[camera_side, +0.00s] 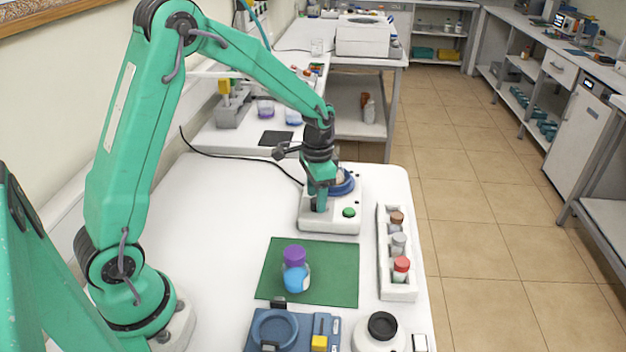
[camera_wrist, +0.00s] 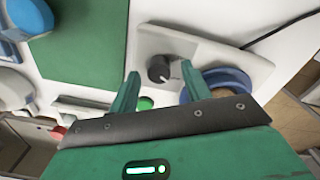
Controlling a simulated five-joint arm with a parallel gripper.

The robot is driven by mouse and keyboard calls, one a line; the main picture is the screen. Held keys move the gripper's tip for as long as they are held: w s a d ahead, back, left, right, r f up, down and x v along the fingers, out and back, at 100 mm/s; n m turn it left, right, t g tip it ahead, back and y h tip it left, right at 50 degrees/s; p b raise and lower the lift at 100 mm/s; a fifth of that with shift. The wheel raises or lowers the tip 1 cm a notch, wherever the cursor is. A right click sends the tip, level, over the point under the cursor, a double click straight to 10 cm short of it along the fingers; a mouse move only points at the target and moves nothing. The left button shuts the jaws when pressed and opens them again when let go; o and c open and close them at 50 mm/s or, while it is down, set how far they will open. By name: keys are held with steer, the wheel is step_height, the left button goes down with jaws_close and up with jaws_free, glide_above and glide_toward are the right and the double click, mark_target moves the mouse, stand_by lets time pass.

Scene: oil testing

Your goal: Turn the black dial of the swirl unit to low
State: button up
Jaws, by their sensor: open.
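The white swirl unit (camera_side: 330,223) stands on the bench with a blue ring (camera_side: 343,184) and a green button (camera_side: 348,212) on top. Its black dial (camera_wrist: 159,69) shows clearly in the wrist view, on the white top beside the blue ring (camera_wrist: 228,80). A small light mark shows on the dial, but I cannot read its setting. My gripper (camera_side: 319,203) is over the unit and points down. In the wrist view my open fingers (camera_wrist: 160,74) lie on either side of the dial, with gaps visible. In the side view my gripper mostly hides the dial.
A green mat (camera_side: 340,270) holds a purple-capped bottle (camera_side: 295,255) with blue contents. A white rack (camera_side: 402,291) of capped vials stands right of it, near the bench edge. A blue device (camera_side: 262,345) and a black-knobbed white unit (camera_side: 377,347) are in front. A cable runs behind the swirl unit.

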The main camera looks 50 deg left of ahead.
mark_target(315, 200)
step_height(315, 200, up, 7)
steer(key=shift+r, duration=0.2)
stand_by(0.3)
steer(key=shift+r, duration=0.1)
steer(key=shift+s+r, duration=0.2)
steer(key=s+d+r+n+t, duration=0.1)
steer(key=s+r, duration=0.4)
steer(key=s, duration=0.5)
steer(key=s+d+r+n+t, duration=0.2)
steer(key=s+r+t, duration=0.2)
steer(key=s, duration=0.6)
steer(key=shift+s+d+r+n+t, duration=0.3)
steer(key=shift+r+n+t, duration=0.1)
steer(key=shift+r, duration=0.15)
stand_by(0.3)
